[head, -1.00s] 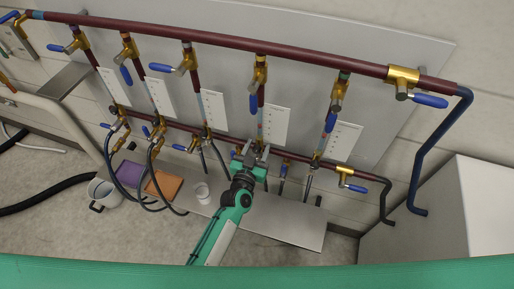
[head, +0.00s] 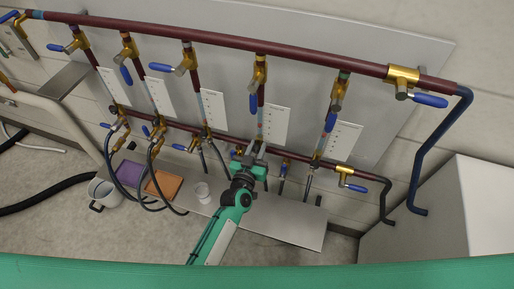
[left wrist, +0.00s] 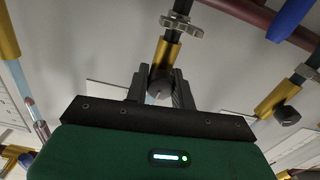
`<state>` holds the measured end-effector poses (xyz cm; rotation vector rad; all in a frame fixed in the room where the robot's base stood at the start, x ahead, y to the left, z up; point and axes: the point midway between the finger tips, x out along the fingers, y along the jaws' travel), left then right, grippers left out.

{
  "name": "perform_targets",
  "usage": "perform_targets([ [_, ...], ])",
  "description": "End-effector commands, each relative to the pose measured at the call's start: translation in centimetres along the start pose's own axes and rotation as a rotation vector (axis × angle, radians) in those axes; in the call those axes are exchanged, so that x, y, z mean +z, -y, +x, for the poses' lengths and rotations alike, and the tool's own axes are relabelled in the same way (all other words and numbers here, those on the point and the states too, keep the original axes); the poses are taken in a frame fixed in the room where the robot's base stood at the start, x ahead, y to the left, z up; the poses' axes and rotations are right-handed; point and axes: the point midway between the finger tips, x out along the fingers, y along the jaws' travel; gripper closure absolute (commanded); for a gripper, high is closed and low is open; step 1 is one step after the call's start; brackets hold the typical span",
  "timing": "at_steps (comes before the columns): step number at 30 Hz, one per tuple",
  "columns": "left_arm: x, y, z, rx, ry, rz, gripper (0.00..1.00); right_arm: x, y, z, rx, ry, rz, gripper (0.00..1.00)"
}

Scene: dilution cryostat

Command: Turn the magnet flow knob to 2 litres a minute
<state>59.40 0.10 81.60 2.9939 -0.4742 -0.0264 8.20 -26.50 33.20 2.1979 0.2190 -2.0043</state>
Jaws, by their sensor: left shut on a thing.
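My left gripper (head: 257,147) is at the bottom of the fourth flow meter from the left, whose white scale plate (head: 275,125) stands just above it. In the left wrist view its two dark fingers (left wrist: 160,92) are shut on a dark round knob (left wrist: 159,87) on the end of a brass valve body (left wrist: 165,55). The fingers hide the knob's sides. I cannot read the knob's label, the scale or the flow level. My right gripper is not in view.
Similar flow meters stand on both sides, such as one with a white plate (head: 338,142) to the right. Blue-handled valves (head: 430,100) line the upper dark red pipe (head: 220,43).

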Motion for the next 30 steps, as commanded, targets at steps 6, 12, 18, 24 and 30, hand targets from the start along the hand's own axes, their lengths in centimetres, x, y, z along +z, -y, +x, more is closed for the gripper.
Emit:
perform_targets([
  [6, 0.07, 0.02, -0.02, 0.0, 0.001, -0.179, 0.98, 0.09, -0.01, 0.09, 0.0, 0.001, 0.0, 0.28],
  [12, 0.11, 0.04, -0.03, 0.0, 0.001, -0.347, 0.98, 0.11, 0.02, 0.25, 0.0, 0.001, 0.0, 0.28],
  [18, 0.13, 0.05, -0.03, 0.0, 0.001, -0.489, 0.98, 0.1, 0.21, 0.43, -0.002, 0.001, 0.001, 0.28],
  [24, 0.13, 0.06, -0.04, -0.001, 0.001, -0.586, 0.98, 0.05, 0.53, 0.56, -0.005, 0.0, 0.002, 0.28],
  [30, 0.12, 0.06, -0.04, -0.001, 0.001, -0.634, 0.98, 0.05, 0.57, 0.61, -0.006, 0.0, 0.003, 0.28],
])
